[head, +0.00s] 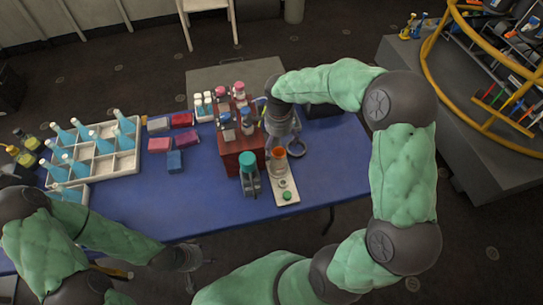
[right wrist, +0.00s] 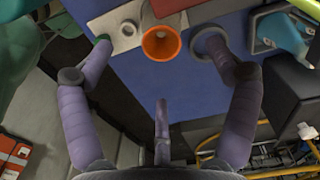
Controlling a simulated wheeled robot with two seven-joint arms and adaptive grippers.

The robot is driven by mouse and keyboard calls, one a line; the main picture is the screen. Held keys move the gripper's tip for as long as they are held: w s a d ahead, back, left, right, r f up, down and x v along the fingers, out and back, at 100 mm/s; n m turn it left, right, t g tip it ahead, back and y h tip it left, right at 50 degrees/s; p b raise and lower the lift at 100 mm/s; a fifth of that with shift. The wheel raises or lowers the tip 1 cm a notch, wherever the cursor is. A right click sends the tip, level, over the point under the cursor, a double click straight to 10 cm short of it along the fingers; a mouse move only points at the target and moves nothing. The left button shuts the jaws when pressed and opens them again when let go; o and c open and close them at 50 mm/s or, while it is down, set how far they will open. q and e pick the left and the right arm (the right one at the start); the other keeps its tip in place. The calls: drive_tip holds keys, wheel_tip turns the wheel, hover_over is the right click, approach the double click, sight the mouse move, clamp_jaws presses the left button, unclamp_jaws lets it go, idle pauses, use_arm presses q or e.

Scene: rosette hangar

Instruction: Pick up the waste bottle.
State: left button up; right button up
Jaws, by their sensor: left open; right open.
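An orange funnel-like open top (head: 279,153) shows at the far end of a white board on the blue table. I cannot tell whether it belongs to the waste bottle. A grey item with a teal cap (head: 247,160) stands left of it. My right gripper (head: 283,130) is open just above and behind the orange top. In the right wrist view the orange funnel (right wrist: 162,45) lies between the spread fingers, seen from above, with nothing gripped. Its lower part is hidden. My left gripper (head: 192,257) is open and empty near the table's front edge.
A red rack (head: 241,140) with small bottles stands close left of my right gripper. A grey ring (head: 294,148) lies to the right of the funnel. A green cap (head: 287,196) is on the white board (head: 292,187). White crates with blue bottles (head: 111,158) stand at left.

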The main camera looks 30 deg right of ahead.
sight(278, 156)
wheel_tip(278, 156, down, 6)
drive_tip(key=shift+s+r+b, duration=0.1)
drive_tip(key=shift+r+b, duration=0.05)
drive_tip(key=shift+b, duration=0.6)
wheel_tip(278, 156, down, 5)
drive_tip(key=shift+d+r+b, duration=0.15)
drive_tip(key=shift+b, duration=0.8)
drive_tip(key=c, duration=1.4)
drive_tip(key=shift+r, duration=0.1)
